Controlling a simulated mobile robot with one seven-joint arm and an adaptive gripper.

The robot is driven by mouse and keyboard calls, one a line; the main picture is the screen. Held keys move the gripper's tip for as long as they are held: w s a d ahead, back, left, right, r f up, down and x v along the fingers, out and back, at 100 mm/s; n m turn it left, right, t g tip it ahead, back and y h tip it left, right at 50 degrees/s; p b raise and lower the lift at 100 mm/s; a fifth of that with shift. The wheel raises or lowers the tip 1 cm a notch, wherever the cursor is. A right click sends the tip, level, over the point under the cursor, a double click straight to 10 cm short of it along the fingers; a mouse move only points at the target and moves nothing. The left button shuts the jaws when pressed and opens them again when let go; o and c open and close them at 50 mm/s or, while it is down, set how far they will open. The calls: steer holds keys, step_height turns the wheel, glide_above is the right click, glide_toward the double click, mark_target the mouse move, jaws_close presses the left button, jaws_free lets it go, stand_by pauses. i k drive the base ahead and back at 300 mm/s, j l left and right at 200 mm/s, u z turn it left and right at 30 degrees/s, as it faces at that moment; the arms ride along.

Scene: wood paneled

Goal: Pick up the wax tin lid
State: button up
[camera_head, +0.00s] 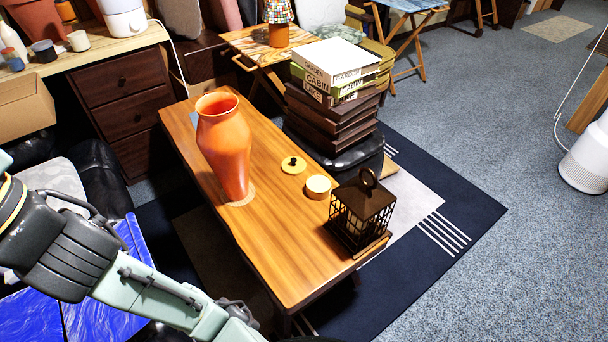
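A flat round yellow lid (293,165) with a small black knob lies on the wooden table (275,255), right of the orange vase. It looks like the wax tin lid. A short round tin (318,187) with a pale top stands just to its right and nearer to me, apart from it. My gripper (240,312) is only partly seen at the bottom of the view, low beside the table's near left edge and well away from the lid. Its fingers are dark and mostly hidden by my arm, so I cannot tell if they are open.
A tall orange vase (224,145) stands on the table left of the lid. A dark cage lantern (362,215) stands at the right end. Stacked boxes and books (335,85) rise behind the table. The table's front left part is clear.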

mark_target(294, 165)
steer(key=i+l, duration=0.15)
steer(key=l, duration=0.2)
steer(key=i+l+u, duration=0.15)
steer(key=l, duration=0.2)
steer(key=i+l, duration=0.15)
steer(key=l, duration=0.2)
steer(key=i+l+u, duration=0.1)
steer(key=l, duration=0.3)
steer(key=i+l+u, duration=0.1)
steer(key=l, duration=0.25)
steer(key=i+l, duration=0.15)
steer(key=l, duration=0.25)
steer(key=i+l+u, duration=0.1)
steer(key=l, duration=0.3)
steer(key=i+j, duration=0.3)
steer(key=i, duration=0.15)
